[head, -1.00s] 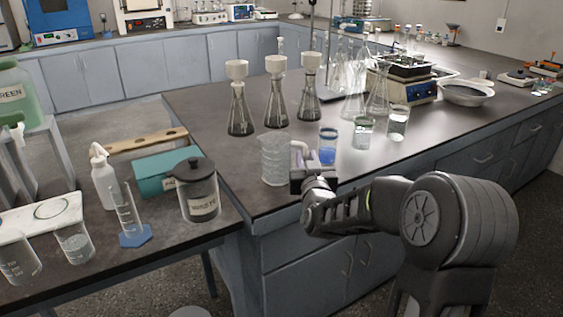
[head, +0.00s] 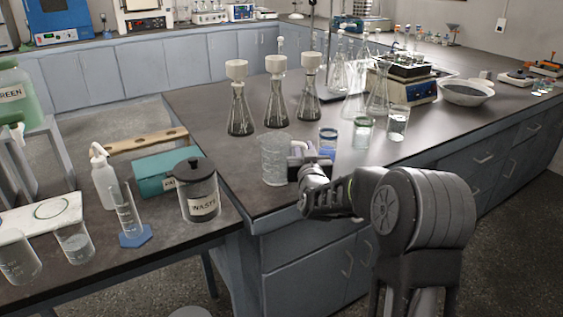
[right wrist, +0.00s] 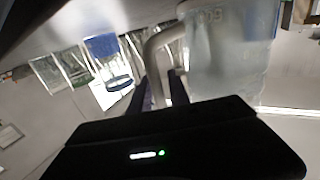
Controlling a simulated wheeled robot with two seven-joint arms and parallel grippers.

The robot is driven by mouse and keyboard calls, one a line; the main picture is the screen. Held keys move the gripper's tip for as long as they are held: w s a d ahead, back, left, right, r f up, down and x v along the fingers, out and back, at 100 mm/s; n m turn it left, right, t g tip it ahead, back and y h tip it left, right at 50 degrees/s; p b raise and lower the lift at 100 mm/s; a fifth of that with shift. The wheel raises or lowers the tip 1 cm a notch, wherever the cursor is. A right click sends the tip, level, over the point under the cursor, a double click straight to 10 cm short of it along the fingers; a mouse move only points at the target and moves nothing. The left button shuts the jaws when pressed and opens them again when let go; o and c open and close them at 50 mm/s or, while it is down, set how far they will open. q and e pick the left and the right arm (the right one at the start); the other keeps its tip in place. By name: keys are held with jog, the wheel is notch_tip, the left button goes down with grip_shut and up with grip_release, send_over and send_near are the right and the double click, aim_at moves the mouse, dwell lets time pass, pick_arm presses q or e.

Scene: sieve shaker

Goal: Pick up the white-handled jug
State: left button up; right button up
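The white-handled jug (head: 274,160) is a clear, ribbed vessel standing upright near the front edge of the dark bench. Its white handle (head: 298,148) points right, toward my right gripper (head: 308,171). In the right wrist view the cloudy jug body (right wrist: 228,50) fills the upper right, and the pale handle (right wrist: 158,45) curves down toward the fingers (right wrist: 161,88). The two dark fingers stand apart, with the handle's lower part appearing between them. Contact with the handle cannot be made out. My left gripper is not in view.
Dark-filled flasks with white tops (head: 277,107) stand behind the jug. A lidded waste jar (head: 198,190) is on the lower bench at left. The bench left of the jug is clear.

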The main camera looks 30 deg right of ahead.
jog(key=shift+c, duration=0.3)
grip_shut()
dwell(0.6)
jog(key=shift+r, duration=0.1)
